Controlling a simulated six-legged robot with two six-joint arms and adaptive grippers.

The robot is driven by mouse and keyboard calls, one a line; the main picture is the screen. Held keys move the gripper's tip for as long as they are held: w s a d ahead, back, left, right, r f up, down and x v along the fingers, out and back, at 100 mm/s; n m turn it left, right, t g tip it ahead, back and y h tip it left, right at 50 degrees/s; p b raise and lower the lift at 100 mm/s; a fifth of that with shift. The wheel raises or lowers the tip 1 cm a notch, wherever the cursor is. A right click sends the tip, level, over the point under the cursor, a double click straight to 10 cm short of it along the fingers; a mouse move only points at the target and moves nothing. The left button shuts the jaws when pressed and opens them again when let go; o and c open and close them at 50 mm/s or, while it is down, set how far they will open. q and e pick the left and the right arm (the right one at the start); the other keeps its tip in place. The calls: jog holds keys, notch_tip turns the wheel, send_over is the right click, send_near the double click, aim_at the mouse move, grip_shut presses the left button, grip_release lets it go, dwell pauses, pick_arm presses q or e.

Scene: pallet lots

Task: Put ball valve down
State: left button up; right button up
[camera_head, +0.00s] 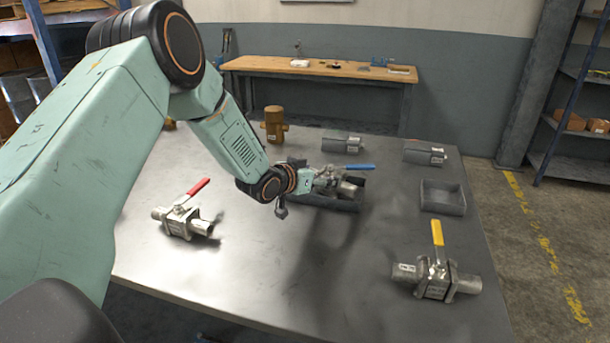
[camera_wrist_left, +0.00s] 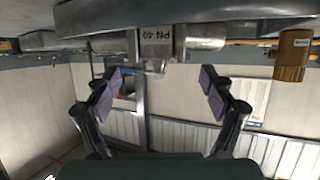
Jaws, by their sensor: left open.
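A steel ball valve with a blue handle (camera_head: 352,186) sits at a dark grey tray (camera_head: 340,204) in the middle of the table. My left gripper (camera_head: 312,181) is right beside its left part and overlaps it in the head view. In the left wrist view the gripper (camera_wrist_left: 160,82) is open, with its two fingers apart. The valve body marked PN 40 (camera_wrist_left: 160,45) lies just past the fingertips there, and no finger is seen closed on it. Whether the valve fully rests in the tray is partly hidden. My right gripper is not in view.
A red-handled valve (camera_head: 182,222) lies at left and a yellow-handled valve (camera_head: 433,279) at front right. A brass fitting (camera_head: 275,124) stands at the back. An empty grey tray (camera_head: 443,198) is at right, and two more trays with grey parts are behind. The front middle is bare.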

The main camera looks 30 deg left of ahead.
pick_arm(q)
jog(key=p+v, duration=0.2)
jog(key=v, duration=0.8)
jog(key=shift+s, duration=0.1)
